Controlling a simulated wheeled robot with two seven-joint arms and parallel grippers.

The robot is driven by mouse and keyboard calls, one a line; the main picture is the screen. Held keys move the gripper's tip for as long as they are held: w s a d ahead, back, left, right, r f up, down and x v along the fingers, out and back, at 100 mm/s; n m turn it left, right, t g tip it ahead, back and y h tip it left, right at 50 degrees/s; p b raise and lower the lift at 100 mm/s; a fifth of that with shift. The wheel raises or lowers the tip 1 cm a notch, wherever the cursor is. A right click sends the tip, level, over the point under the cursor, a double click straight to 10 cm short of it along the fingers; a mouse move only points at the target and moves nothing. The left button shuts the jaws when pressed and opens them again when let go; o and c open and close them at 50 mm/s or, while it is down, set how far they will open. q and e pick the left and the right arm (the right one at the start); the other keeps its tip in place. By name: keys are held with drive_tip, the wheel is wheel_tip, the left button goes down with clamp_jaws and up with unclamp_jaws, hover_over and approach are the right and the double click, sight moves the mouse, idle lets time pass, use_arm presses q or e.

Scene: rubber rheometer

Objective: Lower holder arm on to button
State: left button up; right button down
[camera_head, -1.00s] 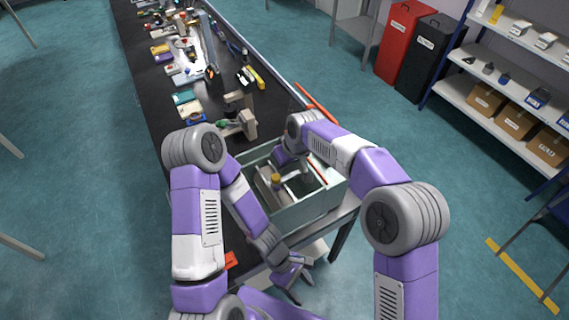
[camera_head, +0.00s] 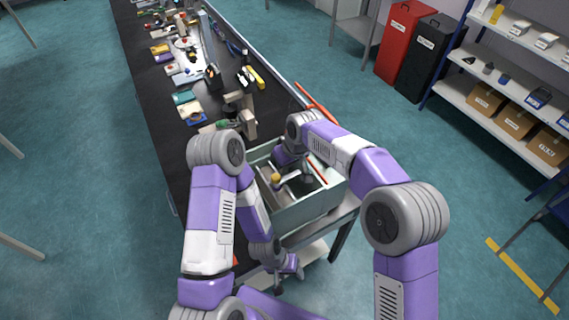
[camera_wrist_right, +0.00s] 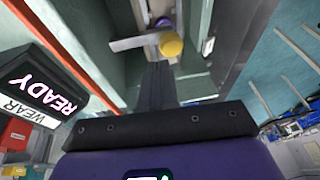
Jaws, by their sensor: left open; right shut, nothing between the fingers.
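The grey-green open-topped machine housing (camera_head: 305,210) stands at the near end of the bench. Inside it is a pale holder arm (camera_head: 289,180) with a yellow knob (camera_head: 276,178) at its end. In the right wrist view the pale arm (camera_wrist_right: 136,42) and the yellow knob (camera_wrist_right: 171,45) lie just beyond my right gripper (camera_wrist_right: 156,68), which is shut and empty. I cannot tell whether it touches them. A small purple part (camera_wrist_right: 163,22), perhaps the button, shows behind the knob. My left gripper (camera_head: 289,276) is open and empty, low in front of the housing.
A dark display (camera_wrist_right: 45,88) reading "READY" is left of my right gripper in the wrist view. The long black bench (camera_head: 150,100) holds many small items.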

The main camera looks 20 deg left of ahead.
drive_tip(key=shift+s+a+f, duration=0.15)
drive_tip(key=shift+s, duration=0.15)
drive_tip(key=v, duration=0.7)
drive_tip(key=shift+r, duration=0.25)
drive_tip(key=shift+s, duration=0.1)
